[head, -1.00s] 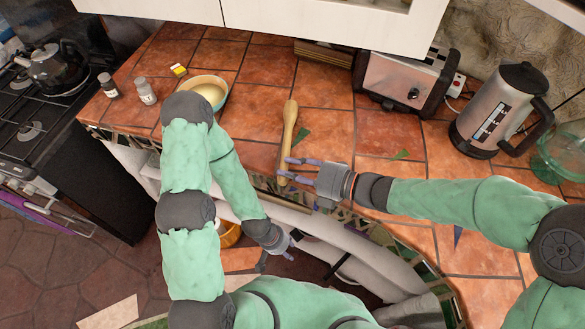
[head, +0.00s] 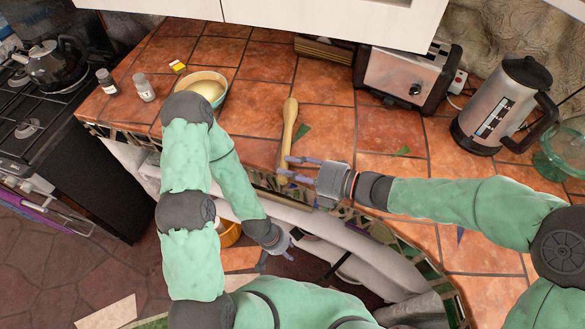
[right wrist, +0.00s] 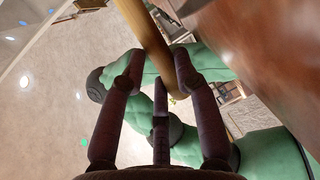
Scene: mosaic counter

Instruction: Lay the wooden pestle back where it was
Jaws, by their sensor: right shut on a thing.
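The wooden pestle (head: 289,122) is at the counter's front edge in the head view, its thick end toward the back wall and its lower end near the edge. My right gripper (head: 283,166) is shut on its lower part. In the right wrist view the pestle (right wrist: 146,38) runs between the fingers (right wrist: 160,62). I cannot tell whether it rests on the tiles or is just above them. My left gripper (head: 277,256) is below the counter edge, its fingers apart and empty.
A bowl (head: 207,88) stands left of the pestle, behind my left arm. Two small jars (head: 145,89) and a yellow box (head: 178,67) are at the left. A toaster (head: 400,80) and kettle (head: 500,105) stand at the back right. Tiles right of the pestle are mostly clear.

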